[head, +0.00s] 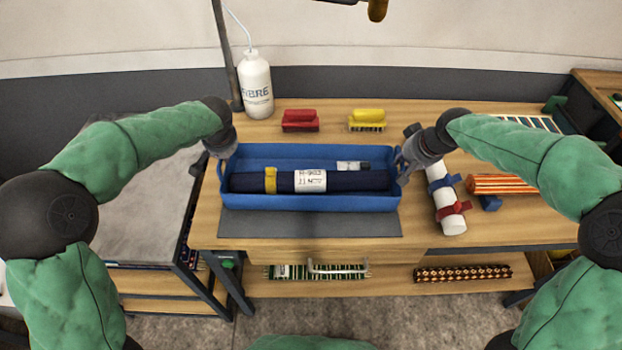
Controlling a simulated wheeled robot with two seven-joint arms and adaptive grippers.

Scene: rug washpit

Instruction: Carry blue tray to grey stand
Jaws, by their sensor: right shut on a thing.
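The blue tray (310,202) is at the wooden bench, over the back part of a grey mat (310,224). A dark rolled rug (345,181) with a yellow band and white label lies in it, with a small labelled item behind. My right gripper (403,165) is shut on the tray's right end. My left gripper (225,150) is at the tray's left end; its fingers are mostly hidden, so I cannot tell if it grips. A grey-topped stand (145,215) is left of the bench, partly behind my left arm. I cannot tell whether the tray touches the mat.
A white bottle (256,86), red brush (300,121) and yellow brush (367,120) stand behind the tray. A white roll with blue and red straps (446,200) and an orange striped roll (503,184) lie right. The stand's visible top looks clear.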

